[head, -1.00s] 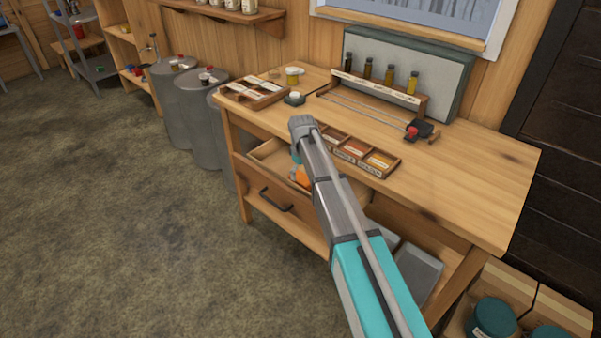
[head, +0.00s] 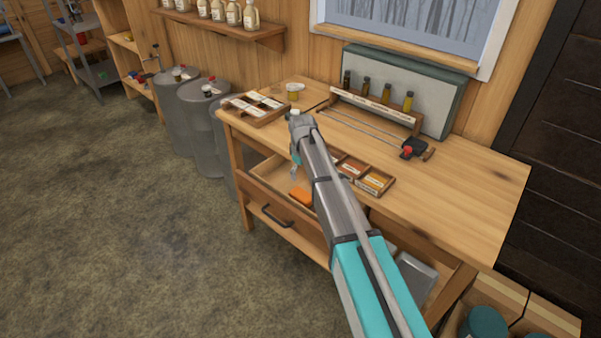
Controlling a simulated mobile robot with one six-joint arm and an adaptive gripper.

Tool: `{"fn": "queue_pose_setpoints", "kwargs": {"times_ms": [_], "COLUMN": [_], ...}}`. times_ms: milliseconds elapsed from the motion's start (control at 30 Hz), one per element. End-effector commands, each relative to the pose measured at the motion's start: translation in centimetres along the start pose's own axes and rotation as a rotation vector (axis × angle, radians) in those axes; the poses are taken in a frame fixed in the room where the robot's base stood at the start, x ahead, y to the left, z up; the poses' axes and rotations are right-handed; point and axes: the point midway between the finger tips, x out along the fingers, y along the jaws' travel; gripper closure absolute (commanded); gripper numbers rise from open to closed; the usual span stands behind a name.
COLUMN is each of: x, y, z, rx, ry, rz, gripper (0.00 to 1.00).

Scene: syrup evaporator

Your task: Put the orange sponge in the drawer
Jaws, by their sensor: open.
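The orange sponge (head: 301,197) lies inside the pulled-out drawer (head: 262,190) under the workbench top, by the drawer's front wall. My arm hides the drawer's right part. My gripper (head: 294,172) shows only partly beside my arm. It is open, above the drawer, and appears a little above and apart from the sponge.
The workbench (head: 455,165) carries a divided tray (head: 374,181), a card tray (head: 257,107) and a rack of sample bottles (head: 375,104). Grey drums (head: 190,120) stand to the left. Boxes (head: 505,295) stand at lower right. The floor at left is clear.

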Motion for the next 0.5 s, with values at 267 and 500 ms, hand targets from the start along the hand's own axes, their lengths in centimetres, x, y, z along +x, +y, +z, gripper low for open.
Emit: {"fn": "queue_pose_setpoints", "kwargs": {"times_ms": [267, 500], "x": [-1.09, -1.06], "y": [0.02, 0.03], "z": [0.01, 0.02], "rx": [0.0, 0.0], "ry": [0.0, 0.0], "rz": [0.0, 0.0], "gripper": [0.0, 0.0]}}
